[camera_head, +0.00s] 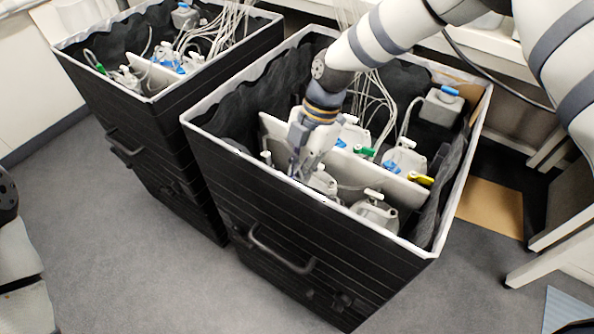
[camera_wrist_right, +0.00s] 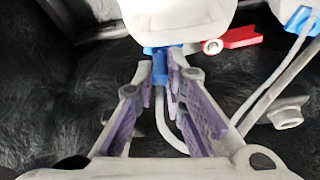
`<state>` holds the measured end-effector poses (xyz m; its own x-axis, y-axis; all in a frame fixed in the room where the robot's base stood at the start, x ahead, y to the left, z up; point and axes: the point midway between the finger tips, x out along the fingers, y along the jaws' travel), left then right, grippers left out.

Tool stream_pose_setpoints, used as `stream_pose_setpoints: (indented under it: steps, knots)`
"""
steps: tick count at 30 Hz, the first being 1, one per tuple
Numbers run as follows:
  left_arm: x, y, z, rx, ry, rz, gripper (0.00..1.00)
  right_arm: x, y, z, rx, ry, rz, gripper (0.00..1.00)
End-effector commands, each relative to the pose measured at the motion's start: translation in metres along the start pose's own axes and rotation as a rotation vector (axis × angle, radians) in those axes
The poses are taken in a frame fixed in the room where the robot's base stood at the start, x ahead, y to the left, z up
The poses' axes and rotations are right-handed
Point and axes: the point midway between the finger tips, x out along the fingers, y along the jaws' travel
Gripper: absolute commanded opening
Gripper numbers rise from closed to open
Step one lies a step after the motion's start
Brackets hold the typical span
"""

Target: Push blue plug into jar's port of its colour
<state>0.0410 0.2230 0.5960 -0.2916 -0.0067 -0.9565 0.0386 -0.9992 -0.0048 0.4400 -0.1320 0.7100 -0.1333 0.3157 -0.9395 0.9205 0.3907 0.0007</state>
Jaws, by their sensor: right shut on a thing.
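My right gripper (camera_head: 298,170) reaches down into the right-hand black box, at its near left part. In the right wrist view its purple-padded fingers (camera_wrist_right: 161,80) are shut on the blue plug (camera_wrist_right: 159,72), which has a grey tube leading from it. The plug is in line with a blue port (camera_wrist_right: 150,50) on a white jar (camera_wrist_right: 178,20); plug and port appear to touch, but how deep the plug sits cannot be told. In the head view the gripper hides the plug. My left gripper is not in view.
A red tab (camera_wrist_right: 240,38) and a white-grey nozzle sit right of the blue port. The right-hand box (camera_head: 300,215) has a pale divider (camera_head: 385,183), several jars and tubes. A second black box (camera_head: 150,130) stands to the left. Grey floor is clear in front.

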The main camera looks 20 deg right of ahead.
Motion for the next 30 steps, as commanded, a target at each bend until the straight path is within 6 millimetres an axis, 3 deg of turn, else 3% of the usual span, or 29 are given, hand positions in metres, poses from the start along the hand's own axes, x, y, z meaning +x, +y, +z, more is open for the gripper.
stream_pose_setpoints:
  steps: [17, 18, 20, 30]
  knots:
    - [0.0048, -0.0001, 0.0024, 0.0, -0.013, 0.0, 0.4, 0.0089, -0.0001, 0.0031, 0.0, 0.001, 0.0, 0.0]
    - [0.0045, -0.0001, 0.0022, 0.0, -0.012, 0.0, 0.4, 0.0083, 0.0, 0.003, 0.0, 0.0, 0.0, 0.2]
    - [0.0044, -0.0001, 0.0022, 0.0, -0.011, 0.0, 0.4, 0.0081, 0.0, 0.0029, 0.0, 0.0, 0.001, 0.34]
    - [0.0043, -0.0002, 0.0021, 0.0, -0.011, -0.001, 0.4, 0.0034, 0.0004, 0.003, 0.0, 0.0, 0.001, 0.35]
